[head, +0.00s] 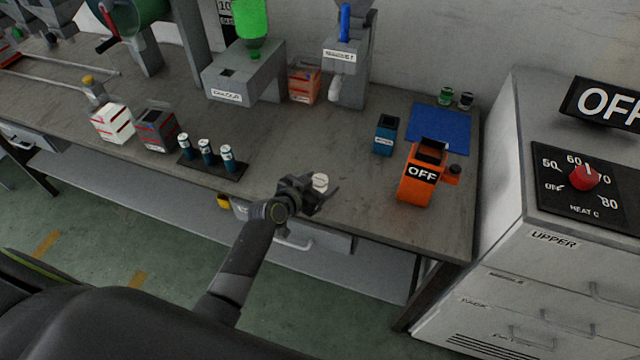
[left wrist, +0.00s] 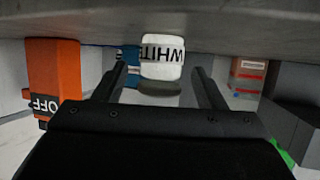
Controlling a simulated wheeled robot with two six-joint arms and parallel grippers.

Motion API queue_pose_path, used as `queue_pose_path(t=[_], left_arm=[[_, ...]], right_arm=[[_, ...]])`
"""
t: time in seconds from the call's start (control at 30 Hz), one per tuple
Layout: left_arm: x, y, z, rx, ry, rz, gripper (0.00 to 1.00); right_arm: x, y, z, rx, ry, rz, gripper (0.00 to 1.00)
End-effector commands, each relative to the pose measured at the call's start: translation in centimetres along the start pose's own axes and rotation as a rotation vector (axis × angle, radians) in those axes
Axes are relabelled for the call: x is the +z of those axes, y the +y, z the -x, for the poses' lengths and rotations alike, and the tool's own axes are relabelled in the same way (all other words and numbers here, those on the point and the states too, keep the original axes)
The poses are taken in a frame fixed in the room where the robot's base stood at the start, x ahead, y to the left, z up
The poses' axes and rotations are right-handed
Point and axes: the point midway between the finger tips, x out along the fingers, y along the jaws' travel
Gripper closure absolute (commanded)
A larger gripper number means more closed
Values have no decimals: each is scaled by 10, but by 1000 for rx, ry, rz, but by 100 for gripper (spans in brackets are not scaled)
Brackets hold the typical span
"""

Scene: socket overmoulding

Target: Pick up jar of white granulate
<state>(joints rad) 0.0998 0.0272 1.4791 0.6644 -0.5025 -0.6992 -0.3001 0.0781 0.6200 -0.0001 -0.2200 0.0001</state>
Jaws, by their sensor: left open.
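The jar of white granulate (head: 320,182) stands near the front edge of the workbench, just beyond my left gripper (head: 318,197). In the left wrist view the white jar (left wrist: 162,58), labelled "WHITE", shows between the two fingers of the left gripper (left wrist: 165,82). The fingers are spread to either side of the jar, with gaps visible, and are not closed on it. The wrist picture shows the bench surface at the top. My right gripper is not in view.
An orange device marked "OFF" (head: 420,175) and a dark blue box (head: 385,135) stand to the right. Several small jars stand on a black tray (head: 212,167) to the left. A blue mat (head: 437,124) lies behind. The bench (head: 290,140) behind the jar is clear.

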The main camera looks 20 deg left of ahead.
Motion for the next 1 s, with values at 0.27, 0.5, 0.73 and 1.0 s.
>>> queue_pose_path(t=[0.27,0.5,0.73,1.0], left_arm=[[0,0,-7,0,1,2,36],[0,0,-7,0,0,1,54],[0,0,-7,0,0,1,84],[-3,0,-6,0,1,0,84]], right_arm=[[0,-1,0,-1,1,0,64],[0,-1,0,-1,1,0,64],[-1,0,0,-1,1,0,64],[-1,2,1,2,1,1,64]])
